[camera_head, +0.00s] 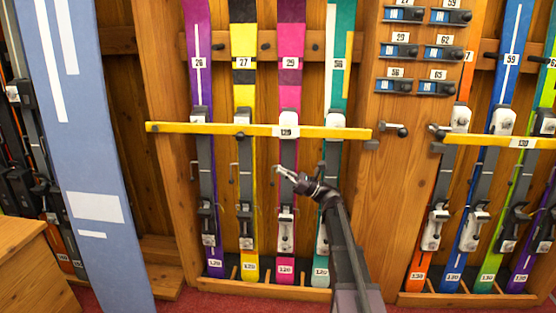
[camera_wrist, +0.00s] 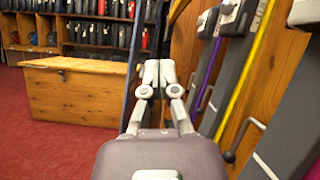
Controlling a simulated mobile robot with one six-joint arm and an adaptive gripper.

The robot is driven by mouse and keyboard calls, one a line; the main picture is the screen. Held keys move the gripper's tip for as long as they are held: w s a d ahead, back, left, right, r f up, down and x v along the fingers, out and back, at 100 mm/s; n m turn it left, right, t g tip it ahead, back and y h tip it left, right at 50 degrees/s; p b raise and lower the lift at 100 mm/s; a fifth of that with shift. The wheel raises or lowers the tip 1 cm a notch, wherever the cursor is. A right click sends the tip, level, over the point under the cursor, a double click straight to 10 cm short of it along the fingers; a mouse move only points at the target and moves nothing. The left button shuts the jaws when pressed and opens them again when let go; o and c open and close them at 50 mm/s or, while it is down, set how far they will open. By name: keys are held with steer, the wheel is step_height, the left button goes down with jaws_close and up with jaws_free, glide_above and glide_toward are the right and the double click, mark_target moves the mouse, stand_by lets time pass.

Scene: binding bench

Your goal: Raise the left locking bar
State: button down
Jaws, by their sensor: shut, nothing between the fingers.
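The left locking bar (camera_head: 220,129) is a long yellow bar with a white label. It lies nearly level across the purple, yellow, pink and teal skis in the head view. Its left end is on the wooden post and its right end is near a metal fitting with a dark knob (camera_head: 393,130). My gripper (camera_head: 281,172) is below the bar's middle in the picture, in front of the pink ski, visibly apart from the bar. In the wrist view my gripper's fingertips (camera_wrist: 159,70) are together with nothing between them. I do not make out the bar in the wrist view.
A second yellow bar (camera_head: 490,140) crosses the skis at the right. A blue-grey board (camera_head: 85,150) leans at the left. A wooden chest (camera_wrist: 75,88) stands on red carpet (camera_wrist: 40,130), which has clear room. Small hooks stick out between the skis.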

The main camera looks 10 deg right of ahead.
steer(key=w+d+f+m+t+y+b, duration=0.1)
steer(key=w+d+f+m+y+b, duration=0.1)
steer(key=d+b, duration=0.3)
steer(key=shift+d+f+m+t+y, duration=0.3)
steer(key=shift+d+f+t, duration=0.1)
steer(key=shift+d, duration=0.2)
steer(key=shift+a+r, duration=0.15)
steer(key=shift+r, duration=0.1)
steer(key=p, duration=1.1)
glide_toward(271, 135)
steer(key=shift+w+f+x, duration=0.1)
steer(key=shift+w+x, duration=0.1)
steer(key=shift+x, duration=0.9)
steer(key=shift+w+f+x, duration=0.1)
steer(key=shift+w+x, duration=0.1)
steer(key=shift+x, duration=0.85)
steer(key=shift+w+x, duration=0.2)
steer(key=shift+x, duration=0.9)
steer(key=shift+a+r, duration=0.15)
